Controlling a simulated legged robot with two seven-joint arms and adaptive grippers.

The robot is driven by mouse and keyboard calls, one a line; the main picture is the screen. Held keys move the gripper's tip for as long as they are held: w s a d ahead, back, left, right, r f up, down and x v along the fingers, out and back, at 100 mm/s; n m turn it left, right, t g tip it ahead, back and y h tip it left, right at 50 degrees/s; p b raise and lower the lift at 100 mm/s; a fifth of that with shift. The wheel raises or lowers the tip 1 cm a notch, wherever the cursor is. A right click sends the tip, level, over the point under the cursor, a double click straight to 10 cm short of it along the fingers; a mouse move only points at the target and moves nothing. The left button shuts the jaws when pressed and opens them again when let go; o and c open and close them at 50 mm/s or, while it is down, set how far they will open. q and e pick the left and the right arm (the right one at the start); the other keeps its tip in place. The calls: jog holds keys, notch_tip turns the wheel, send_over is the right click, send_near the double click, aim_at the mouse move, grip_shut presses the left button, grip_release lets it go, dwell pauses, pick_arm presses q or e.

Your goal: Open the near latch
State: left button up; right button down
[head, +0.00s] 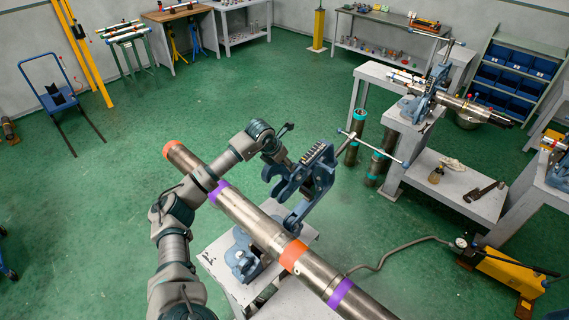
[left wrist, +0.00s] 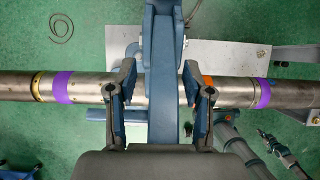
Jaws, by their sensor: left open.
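The near vise is blue-grey, with its base (head: 243,262) on a grey bench and its upper frame (head: 318,172) rising over the steel pipe (head: 240,210). A long T-handle (head: 372,146) sticks out from the frame to the right. I cannot clearly make out the latch. My left gripper (head: 279,160) reaches over the pipe beside the frame, pointing down. In the left wrist view my left gripper (left wrist: 159,66) is open and empty, its fingers on either side of the blue frame (left wrist: 165,90); contact cannot be told. The pipe (left wrist: 232,90) runs across below.
A second vise (head: 420,103) with a pipe stands on a bench at the right. A yellow pump (head: 510,276) with a hose is on the floor. Grey jointed links (left wrist: 235,145), apparently mine, show lower right in the left wrist view.

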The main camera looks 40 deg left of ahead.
pick_arm(q)
jog(key=v, duration=1.1)
jog(key=shift+a, duration=0.1)
jog(key=shift+w, duration=0.1)
